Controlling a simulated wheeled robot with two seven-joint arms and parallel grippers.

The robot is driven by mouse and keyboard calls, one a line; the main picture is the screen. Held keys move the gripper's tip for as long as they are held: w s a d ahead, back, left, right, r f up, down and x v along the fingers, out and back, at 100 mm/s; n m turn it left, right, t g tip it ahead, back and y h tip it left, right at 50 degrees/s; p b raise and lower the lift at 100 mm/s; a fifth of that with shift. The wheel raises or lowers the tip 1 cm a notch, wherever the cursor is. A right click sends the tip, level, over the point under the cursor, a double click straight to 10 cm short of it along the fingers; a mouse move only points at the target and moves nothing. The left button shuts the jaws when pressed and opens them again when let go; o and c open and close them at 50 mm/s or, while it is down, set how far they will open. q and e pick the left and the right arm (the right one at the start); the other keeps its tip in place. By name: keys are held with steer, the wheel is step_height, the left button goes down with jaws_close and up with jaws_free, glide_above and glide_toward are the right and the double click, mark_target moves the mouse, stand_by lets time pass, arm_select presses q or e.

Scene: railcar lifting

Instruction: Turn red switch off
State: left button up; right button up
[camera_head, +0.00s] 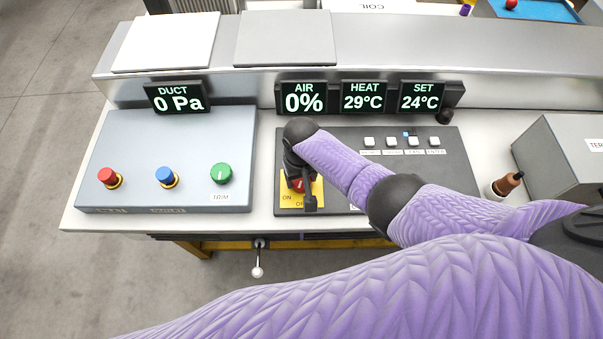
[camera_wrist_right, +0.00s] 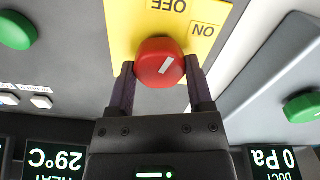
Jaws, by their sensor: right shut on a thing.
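The red switch (camera_head: 298,184) is a rotary knob on a yellow plate (camera_head: 287,200) marked ON and OFF, at the left of the dark control panel. In the right wrist view the red switch (camera_wrist_right: 158,52) has a white mark slanting to the upper right, towards the lettering; which word it points at I cannot tell. My right gripper (camera_wrist_right: 160,72) is shut on the knob, with one finger on each side. In the head view my right gripper (camera_head: 303,192) hides much of the knob and part of the plate. My left gripper is not in view.
A grey box (camera_head: 135,135) at the left carries red, blue and green knobs. Displays (camera_head: 303,98) stand behind the panel. White buttons (camera_head: 391,141) sit on the panel's right part. A brown-handled tool (camera_head: 505,185) stands near a grey box (camera_head: 570,150) at the right.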

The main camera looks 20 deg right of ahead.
steer(key=n, duration=0.3)
steer(key=shift+n, duration=0.3)
stand_by(0.4)
